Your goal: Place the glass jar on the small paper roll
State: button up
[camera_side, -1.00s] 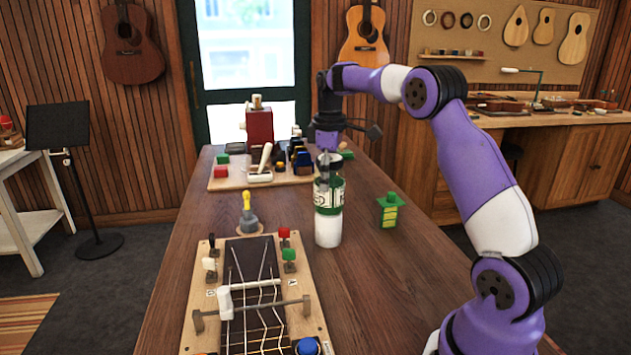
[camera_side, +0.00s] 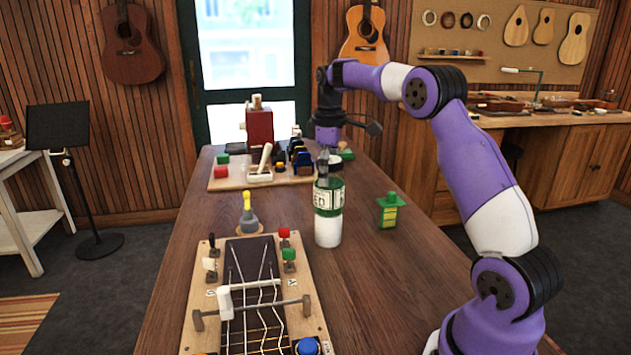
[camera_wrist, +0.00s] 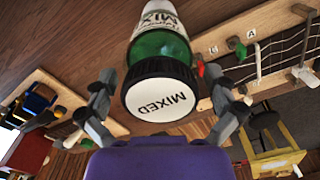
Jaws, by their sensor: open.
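The glass jar (camera_side: 328,197) is green with a white label and stands upright on the small white paper roll (camera_side: 328,233). In the wrist view the jar (camera_wrist: 162,46) shows its black-rimmed white lid (camera_wrist: 165,97) marked MIXED. My gripper (camera_side: 323,166) is at the jar's top in the side view. In the wrist view my gripper (camera_wrist: 160,76) is open, with one finger on each side of the lid and gaps between.
A fretboard jig (camera_side: 312,322) with small colored knobs lies at front left. A yellow-handled tool (camera_side: 247,212) stands behind it. A green block-like item (camera_side: 390,210) stands right of the roll. A board with tools (camera_side: 222,183) is at the back. The tabletop at right front is clear.

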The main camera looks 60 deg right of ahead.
notch_tip(320, 180, up, 6)
jog(key=shift+r, duration=0.1)
jog(key=s+a+r+m+t, duration=0.1)
jog(key=s+a+r, duration=0.1)
jog(key=a, duration=0.3)
jog(key=s+a+r+t, duration=0.1)
jog(key=s+a+r, duration=0.1)
jog(key=a, duration=0.4)
jog(key=s+a+f+m+t, duration=0.2)
jog(key=s+a+f, duration=0.5)
jog(key=s, duration=0.4)
jog(key=shift+s+a+f+m+t, duration=0.15)
jog(key=shift+a+f+m+t, duration=0.2)
jog(key=shift+a+t, duration=0.5)
